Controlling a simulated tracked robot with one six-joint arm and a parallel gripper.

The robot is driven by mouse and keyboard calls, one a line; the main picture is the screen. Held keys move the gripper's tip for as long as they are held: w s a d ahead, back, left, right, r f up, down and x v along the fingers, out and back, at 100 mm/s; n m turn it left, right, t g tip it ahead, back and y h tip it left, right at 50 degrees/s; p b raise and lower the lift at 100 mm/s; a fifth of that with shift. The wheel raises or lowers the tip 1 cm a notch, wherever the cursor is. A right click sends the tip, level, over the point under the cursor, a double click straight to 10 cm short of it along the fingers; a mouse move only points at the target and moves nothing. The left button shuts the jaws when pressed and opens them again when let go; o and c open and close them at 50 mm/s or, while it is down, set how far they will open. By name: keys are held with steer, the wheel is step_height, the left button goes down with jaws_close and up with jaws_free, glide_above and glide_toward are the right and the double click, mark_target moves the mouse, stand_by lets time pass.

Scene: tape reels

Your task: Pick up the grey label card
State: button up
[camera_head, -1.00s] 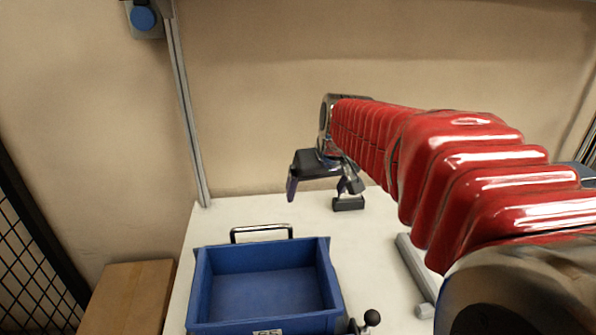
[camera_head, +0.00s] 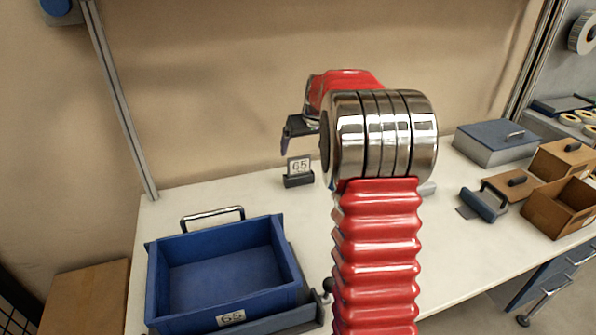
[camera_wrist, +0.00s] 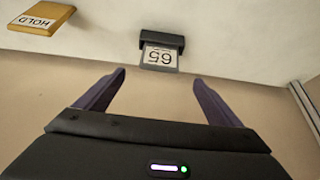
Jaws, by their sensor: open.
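The grey label card (camera_head: 299,166) is marked 65 and stands upright in a small dark holder (camera_head: 298,181) on the white bench near the wall. In the wrist view the card (camera_wrist: 160,57) appears upside down, with its holder (camera_wrist: 161,41) above it in the picture. My gripper (camera_wrist: 159,80) is open and empty. Its two dark purple fingers are spread left and right of the card in that view, and the card lies beyond the tips, apart from them. In the head view my arm hides part of the gripper.
A blue bin (camera_head: 295,262) labelled 65 stands at the front left. A tan block (camera_wrist: 40,16) marked HOLD lies left in the wrist view. A grey-blue case (camera_head: 497,145), a dark handled tool (camera_head: 485,203) and wooden boxes (camera_head: 565,207) are at the right.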

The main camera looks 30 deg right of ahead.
mark_target(299, 158)
steer(key=shift+x, duration=4.3)
steer(key=shift+f, duration=0.15)
steer(key=shift+x, duration=2.5)
steer(key=shift+c, duration=0.2)
steer(key=c, duration=1.1)
step_height(299, 158, up, 10)
